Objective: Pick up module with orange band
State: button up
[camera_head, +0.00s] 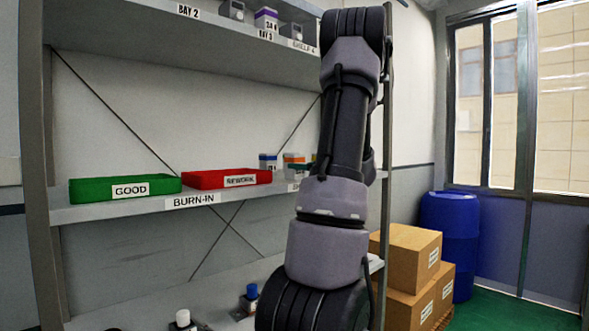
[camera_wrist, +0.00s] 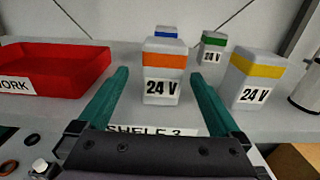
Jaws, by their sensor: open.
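The module with the orange band (camera_wrist: 164,73) is a pale upright box marked "24 V", standing on the shelf near its front edge in the wrist view. In the head view the orange-band module (camera_head: 293,159) is partly hidden by my arm. My gripper (camera_wrist: 170,85) is open, with a green finger on each side in the picture. The module shows between the fingertips, with a gap on both sides. I cannot tell how far the fingers reach along it.
A yellow-band module (camera_wrist: 259,80) stands close right of the right finger. A blue-band module (camera_wrist: 166,42) and a green-band module (camera_wrist: 212,47) stand behind. A red tray (camera_wrist: 60,72) lies left, with a green tray (camera_head: 125,188) beyond it. Cardboard boxes (camera_head: 408,255) stand right of the shelf.

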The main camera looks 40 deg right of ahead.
jog(key=shift+w+r, duration=0.1)
jog(key=shift+w, duration=2.65)
grip_shut()
